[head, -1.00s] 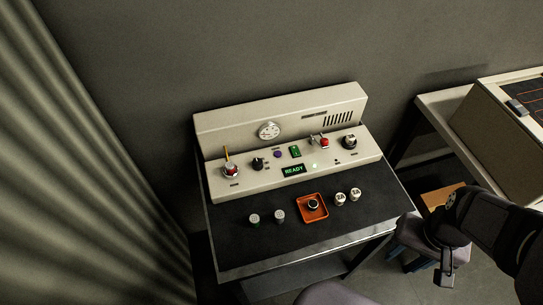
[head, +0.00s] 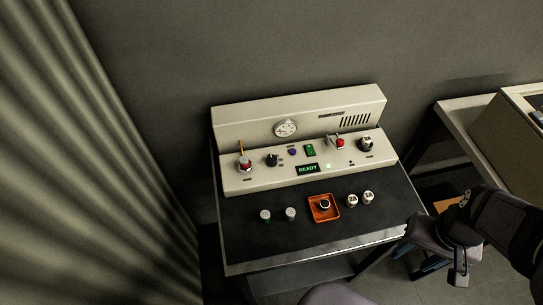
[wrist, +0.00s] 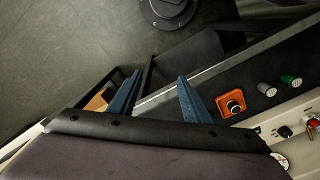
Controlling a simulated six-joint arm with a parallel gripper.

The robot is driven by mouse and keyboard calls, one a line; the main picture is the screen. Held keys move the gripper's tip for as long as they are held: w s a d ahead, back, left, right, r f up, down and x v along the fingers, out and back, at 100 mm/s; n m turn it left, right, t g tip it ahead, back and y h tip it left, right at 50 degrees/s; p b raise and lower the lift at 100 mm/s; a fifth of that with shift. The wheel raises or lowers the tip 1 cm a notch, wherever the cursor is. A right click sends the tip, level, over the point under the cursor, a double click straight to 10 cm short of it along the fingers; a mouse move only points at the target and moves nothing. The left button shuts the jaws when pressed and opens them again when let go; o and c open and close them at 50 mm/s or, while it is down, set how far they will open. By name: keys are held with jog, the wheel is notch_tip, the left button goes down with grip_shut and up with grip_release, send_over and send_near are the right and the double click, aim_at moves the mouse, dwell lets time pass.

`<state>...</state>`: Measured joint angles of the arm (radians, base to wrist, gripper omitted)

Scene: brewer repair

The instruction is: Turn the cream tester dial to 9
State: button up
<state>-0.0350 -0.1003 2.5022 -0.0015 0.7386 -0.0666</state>
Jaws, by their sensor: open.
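The cream tester (head: 240,183) stands on a dark-topped bench, with a green READY display (head: 308,169). A black knob (head: 271,160) sits left of the display, and a dark knob on a pale round base (head: 366,144) sits at the right end. I cannot tell which is the named dial, and any numbers are too small to read. The black knob also shows in the wrist view (wrist: 284,131). My gripper (wrist: 158,84) is open and empty, its blue fingers apart. It is off the bench's right side, well away from the tester's controls.
An orange tray (head: 313,214) holding a round black part lies on the bench mat (head: 245,243). Two pale cylinders (head: 359,199) stand right of it, and two capped ones (head: 278,215) left. A curtain (head: 110,180) hangs left.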

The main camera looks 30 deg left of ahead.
jog(key=w+a+r+n, duration=0.1)
jog(key=w+a+n, duration=0.5)
jog(key=w, duration=0.2)
jog(key=n+b, duration=0.2)
jog(key=n, duration=2)
send_over(271, 159)
jog(key=shift+s+d+f, duration=0.15)
jog(key=shift+s+f, duration=0.05)
jog(key=shift+f, duration=0.35)
jog(key=shift+w+f+p, duration=0.15)
jog(key=shift+f+p, duration=1.25)
jog(key=shift+f, duration=2.25)
jog(key=c, duration=1)
